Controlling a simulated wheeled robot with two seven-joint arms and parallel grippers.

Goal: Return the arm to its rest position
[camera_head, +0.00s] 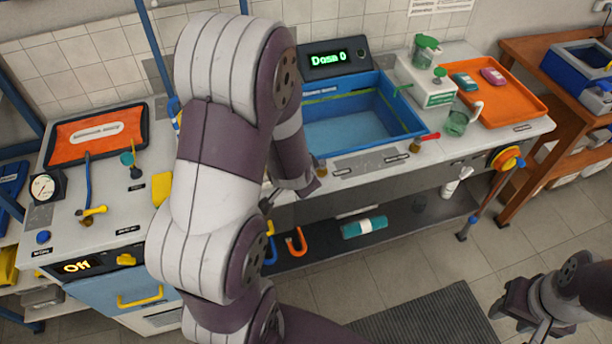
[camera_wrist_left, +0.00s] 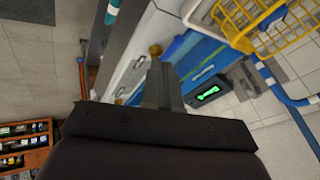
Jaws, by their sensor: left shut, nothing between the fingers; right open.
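My left arm (camera_head: 215,180) fills the centre-left of the head view, bent high in front of the bench. Its gripper is mostly hidden behind the arm, near the bench's front edge. In the left wrist view my left gripper (camera_wrist_left: 160,75) has its fingers together with nothing between them; the bench shows tilted behind. My right gripper (camera_head: 518,322) is at the lower right of the head view, open and empty, over the floor and clear of the bench.
The bench holds a blue basin (camera_head: 408,128), a green-lit display (camera_head: 335,58), an orange tray (camera_head: 520,105) and an orange panel (camera_head: 95,138). A yellow basket (camera_wrist_left: 270,25) shows in the wrist view. A wooden shelf (camera_head: 535,50) stands right. Floor is free at lower right.

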